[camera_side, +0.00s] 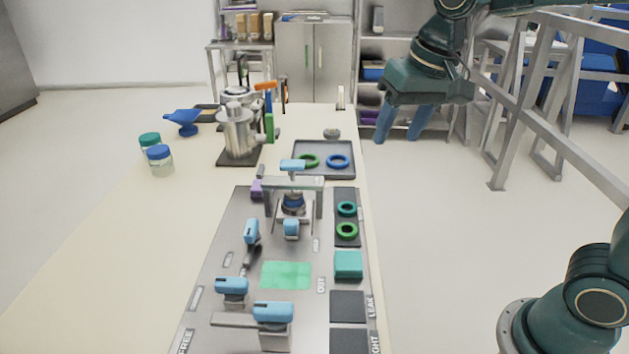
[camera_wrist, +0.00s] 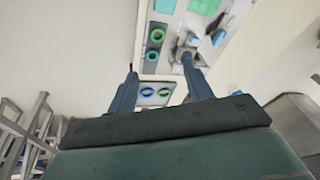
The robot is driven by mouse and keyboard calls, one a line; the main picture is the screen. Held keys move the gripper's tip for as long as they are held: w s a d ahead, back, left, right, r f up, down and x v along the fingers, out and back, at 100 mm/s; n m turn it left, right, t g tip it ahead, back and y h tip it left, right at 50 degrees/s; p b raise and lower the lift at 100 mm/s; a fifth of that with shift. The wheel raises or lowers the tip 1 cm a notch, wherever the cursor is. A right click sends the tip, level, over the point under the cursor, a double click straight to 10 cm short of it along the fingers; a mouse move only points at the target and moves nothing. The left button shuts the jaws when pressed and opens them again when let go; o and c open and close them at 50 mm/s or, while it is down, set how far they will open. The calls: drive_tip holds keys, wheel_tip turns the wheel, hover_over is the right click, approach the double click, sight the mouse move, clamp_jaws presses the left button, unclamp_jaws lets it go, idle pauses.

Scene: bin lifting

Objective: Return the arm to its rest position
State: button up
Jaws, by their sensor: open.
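My gripper (camera_side: 401,123) is open and empty, with two blue fingers pointing down. In the side view it hangs in the air to the right of the table's far part, clear of everything on the table (camera_side: 120,254). In the wrist view the fingers of my gripper (camera_wrist: 158,88) stand apart, with a tray with rings showing beyond them. Nothing lies between the fingertips that I can see as held.
A grey tray (camera_side: 324,174) holds a green and a blue ring. The grey board (camera_side: 228,256) carries blue-handled clamps and a teal block (camera_side: 348,265). A metal pot (camera_side: 239,136) and two jars stand farther left. A grey railing (camera_side: 560,95) runs along the right.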

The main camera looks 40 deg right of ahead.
drive_tip(key=s+d+f+n+t, duration=0.1)
drive_tip(key=s+n, duration=0.1)
drive_tip(key=s, duration=0.5)
drive_tip(key=s+d+f+n+t, duration=0.1)
drive_tip(key=s+d+f, duration=0.1)
drive_tip(key=s, duration=0.6)
drive_tip(key=shift+f+n, duration=0.15)
drive_tip(key=shift+n, duration=0.25)
